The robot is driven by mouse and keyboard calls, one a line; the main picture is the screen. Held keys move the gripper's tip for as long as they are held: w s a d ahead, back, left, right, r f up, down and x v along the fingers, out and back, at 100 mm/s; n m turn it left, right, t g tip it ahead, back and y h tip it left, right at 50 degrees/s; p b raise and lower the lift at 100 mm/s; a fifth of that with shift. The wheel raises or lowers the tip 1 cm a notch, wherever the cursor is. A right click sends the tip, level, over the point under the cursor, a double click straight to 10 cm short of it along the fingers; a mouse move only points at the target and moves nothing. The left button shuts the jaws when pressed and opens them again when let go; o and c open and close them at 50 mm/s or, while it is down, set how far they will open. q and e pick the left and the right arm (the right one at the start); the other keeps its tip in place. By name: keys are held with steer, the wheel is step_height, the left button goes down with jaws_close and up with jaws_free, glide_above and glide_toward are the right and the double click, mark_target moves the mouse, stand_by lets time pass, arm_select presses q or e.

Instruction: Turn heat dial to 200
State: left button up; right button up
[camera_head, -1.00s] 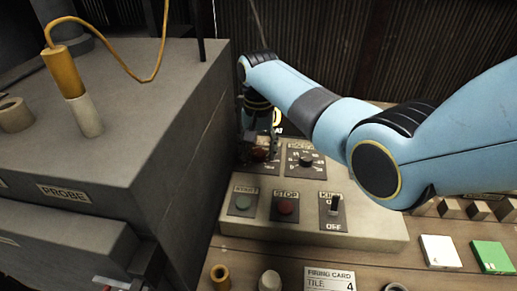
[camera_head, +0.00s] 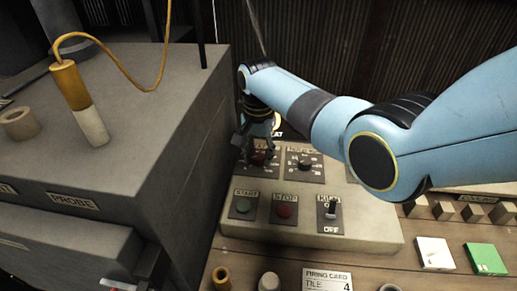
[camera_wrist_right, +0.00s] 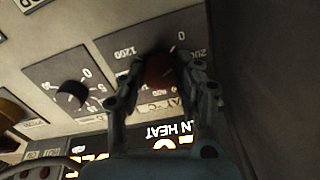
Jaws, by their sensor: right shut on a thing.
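The heat dial (camera_wrist_right: 160,72) is a dark reddish-brown knob on a black plate with numbers including 0, 200 and 1200 in the right wrist view, which shows the panel upside down. My right gripper (camera_wrist_right: 163,85) is shut on the dial, with a finger on each side of it. In the head view my right gripper (camera_head: 254,150) reaches down over the dial's plate at the panel's back left, and its fingers partly hide the dial. Where the dial's pointer stands is hard to read. My left gripper is not in view.
A second black dial (camera_head: 304,162) sits right of the heat dial. In front are a green START button (camera_head: 243,204), a red STOP button (camera_head: 285,210) and a kiln switch (camera_head: 331,209). A grey block with a probe (camera_head: 80,103) rises close on the left.

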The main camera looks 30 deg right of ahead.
mark_target(258, 156)
steer(key=shift+r+m+p, duration=0.1)
steer(key=shift+m+p, duration=0.85)
steer(key=shift+m, duration=1.25)
steer(key=o, duration=1.2)
steer(key=shift+c, duration=0.2)
step_height(258, 156, up, 12)
